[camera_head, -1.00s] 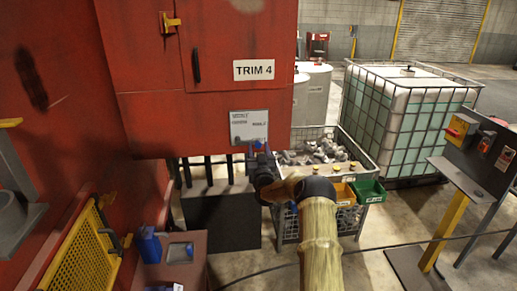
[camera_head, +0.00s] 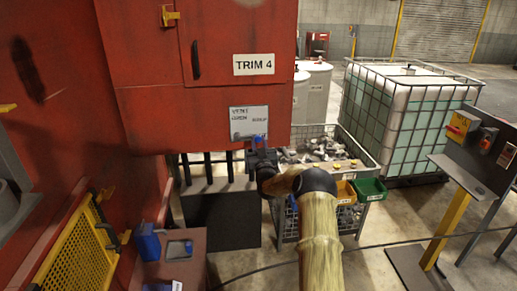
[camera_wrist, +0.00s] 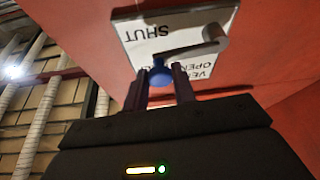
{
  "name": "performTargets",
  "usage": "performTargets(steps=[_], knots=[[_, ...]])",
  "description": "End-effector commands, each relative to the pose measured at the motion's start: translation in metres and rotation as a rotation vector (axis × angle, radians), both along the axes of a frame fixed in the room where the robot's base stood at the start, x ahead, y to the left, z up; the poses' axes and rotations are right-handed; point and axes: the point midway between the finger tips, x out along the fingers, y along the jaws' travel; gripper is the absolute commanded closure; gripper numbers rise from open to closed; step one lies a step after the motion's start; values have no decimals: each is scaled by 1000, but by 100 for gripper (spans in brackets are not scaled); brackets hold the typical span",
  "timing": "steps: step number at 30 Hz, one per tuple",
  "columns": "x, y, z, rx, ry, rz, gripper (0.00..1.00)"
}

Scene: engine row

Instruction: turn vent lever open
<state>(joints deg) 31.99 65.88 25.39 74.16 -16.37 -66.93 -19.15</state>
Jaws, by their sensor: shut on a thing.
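The vent lever is a grey handle (camera_wrist: 190,53) with a blue knob (camera_wrist: 160,75), in front of a white plate (camera_wrist: 135,35) marked VENT, OPEN and SHUT. In the wrist view the handle runs from a round pivot at the right of the plate to the knob. My gripper (camera_wrist: 161,84) has its two fingers on either side of the blue knob, shut on it. In the head view my gripper (camera_head: 260,152) is at the plate's lower edge (camera_head: 249,122), below the TRIM 4 sign. The fingertips are small and partly hidden there.
The red cabinet (camera_head: 220,100) stands directly behind the plate. A wire bin of metal parts (camera_head: 310,150) stands to the right, with yellow and green trays (camera_head: 369,188) on its front. A caged white tank (camera_head: 410,120) and a control stand (camera_head: 475,150) are further right.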

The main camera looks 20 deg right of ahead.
Motion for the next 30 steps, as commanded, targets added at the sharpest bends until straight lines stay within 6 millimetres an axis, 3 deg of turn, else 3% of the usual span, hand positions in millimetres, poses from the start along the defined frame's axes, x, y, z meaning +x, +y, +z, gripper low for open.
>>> performTargets(steps=[14, 30], knots=[[1, 6, 24, -358, 95, -1, 100], [8, 29, 62, -849, 238, 0, 100]])
